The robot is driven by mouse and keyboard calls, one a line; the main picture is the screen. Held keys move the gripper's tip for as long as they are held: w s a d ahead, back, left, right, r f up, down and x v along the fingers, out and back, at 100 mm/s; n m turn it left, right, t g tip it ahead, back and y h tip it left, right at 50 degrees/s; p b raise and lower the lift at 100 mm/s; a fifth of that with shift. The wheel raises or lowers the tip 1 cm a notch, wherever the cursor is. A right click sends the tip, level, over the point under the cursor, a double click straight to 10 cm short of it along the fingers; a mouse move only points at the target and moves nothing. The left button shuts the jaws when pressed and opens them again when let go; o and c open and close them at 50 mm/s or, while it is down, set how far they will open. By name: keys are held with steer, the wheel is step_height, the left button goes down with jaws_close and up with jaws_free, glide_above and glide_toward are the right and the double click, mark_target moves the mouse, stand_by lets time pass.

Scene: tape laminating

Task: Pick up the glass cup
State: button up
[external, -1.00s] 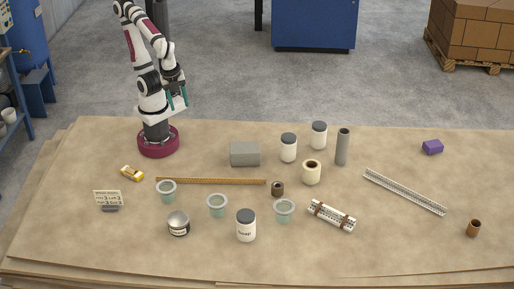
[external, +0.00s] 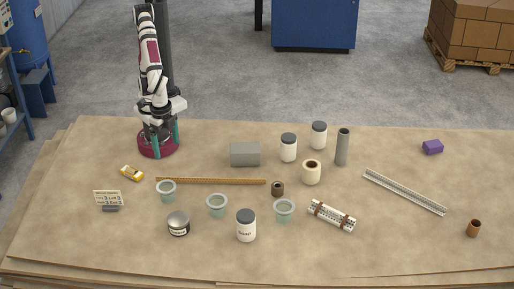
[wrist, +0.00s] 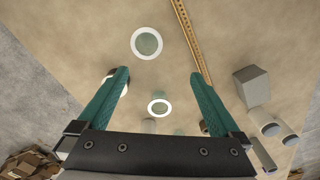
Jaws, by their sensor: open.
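Three pale green glass cups with light rims stand on the table in the external view: a left one (external: 167,192), a middle one (external: 217,206) and a right one (external: 284,211). In the wrist view, one round cup (wrist: 147,43) shows beyond my fingertips. A smaller white-rimmed cup (wrist: 159,107) shows between the fingers. I cannot tell which of the three these are. My gripper (external: 163,146) has teal fingers, pointing down over my base, behind and apart from the cups. In the wrist view it (wrist: 158,74) is open and empty.
A perforated tan strip (external: 211,181) lies behind the cups. The table's front left is clear.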

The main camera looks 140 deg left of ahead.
mark_target(165, 186)
steer(key=shift+n, duration=0.5)
steer(key=d+f, duration=0.1)
steer(key=f, duration=0.4)
steer(key=d+f, duration=0.1)
steer(key=f, duration=0.5)
steer(key=d+f, duration=0.1)
steer(key=f, duration=0.4)
steer(key=shift+f, duration=0.4)
steer(key=c, duration=1.1)
